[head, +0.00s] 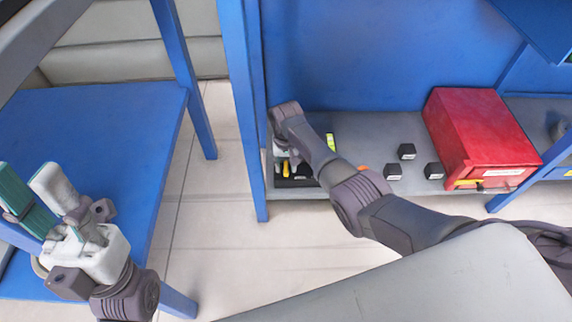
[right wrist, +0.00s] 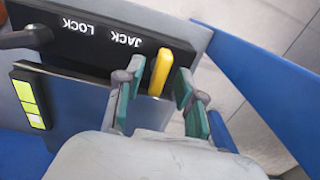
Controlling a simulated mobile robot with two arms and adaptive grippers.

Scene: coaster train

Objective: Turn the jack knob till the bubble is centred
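The jack knob is a yellow lever (right wrist: 161,72) on a black panel (right wrist: 100,42) marked LOCK and JACK, whose lettering reads upside down in the right wrist view. The fingers of my right gripper (right wrist: 158,84) stand on either side of the knob, apart, with a small gap visible. The level (right wrist: 29,100) is a yellow-green strip with dark lines; its lower end looks paler, and I cannot make out the bubble clearly. It also shows in the head view (head: 330,142). My left gripper (head: 30,182) is open and empty over the blue bench at left.
A black lever (right wrist: 24,37) sits by LOCK. Several small black blocks (head: 407,151) and a red box (head: 480,135) stand on the grey shelf (head: 375,130). A blue post (head: 240,110) rises left of the panel. Light floor lies between bench (head: 90,130) and shelf.

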